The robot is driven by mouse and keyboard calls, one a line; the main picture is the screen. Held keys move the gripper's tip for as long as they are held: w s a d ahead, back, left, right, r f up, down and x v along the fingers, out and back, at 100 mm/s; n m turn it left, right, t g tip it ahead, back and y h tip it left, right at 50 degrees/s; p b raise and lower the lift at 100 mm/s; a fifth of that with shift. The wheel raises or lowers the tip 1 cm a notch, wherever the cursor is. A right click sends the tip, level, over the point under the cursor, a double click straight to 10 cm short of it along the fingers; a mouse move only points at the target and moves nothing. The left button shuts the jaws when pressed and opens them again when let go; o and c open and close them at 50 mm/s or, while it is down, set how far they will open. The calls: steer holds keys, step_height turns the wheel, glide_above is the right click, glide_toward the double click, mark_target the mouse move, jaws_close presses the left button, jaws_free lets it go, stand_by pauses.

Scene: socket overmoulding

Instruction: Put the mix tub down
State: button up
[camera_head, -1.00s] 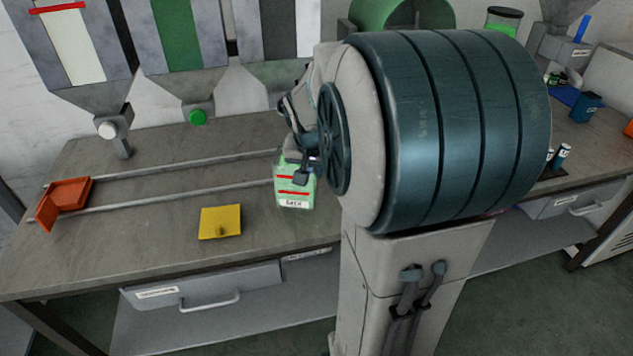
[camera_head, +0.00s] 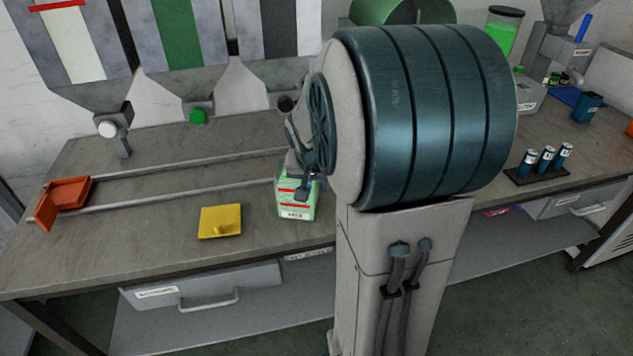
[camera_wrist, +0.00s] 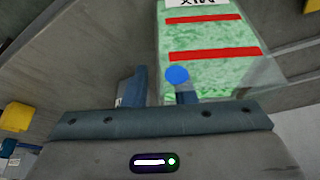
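The tub (camera_wrist: 215,40) fills the upper right there, and a blue round knob (camera_wrist: 177,75) overlaps the right finger. The tub's far side is hidden.
A yellow plate (camera_head: 220,222) lies left of the tub, and an orange bin (camera_head: 68,193) stands farther left. Rails (camera_head: 180,187) cross the table below the hoppers (camera_head: 185,60). Blue cylinders (camera_head: 546,158) stand at the right. The table between plate and tub is clear.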

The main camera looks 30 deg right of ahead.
steer(key=shift+r, duration=0.1)
steer(key=p+v, duration=0.1)
steer(key=v, duration=1.1)
steer(key=s+a+f+n+y, duration=0.1)
steer(key=s+a+f+n, duration=0.2)
steer(key=s+a, duration=0.3)
steer(key=s+a+f+n+g+y, duration=0.1)
steer(key=s+a+f+n+y, duration=0.1)
steer(key=s+a, duration=0.4)
steer(key=a+f+n, duration=0.1)
steer(key=n, duration=0.1)
steer(key=shift+n, duration=0.4)
steer(key=shift+f, duration=0.1)
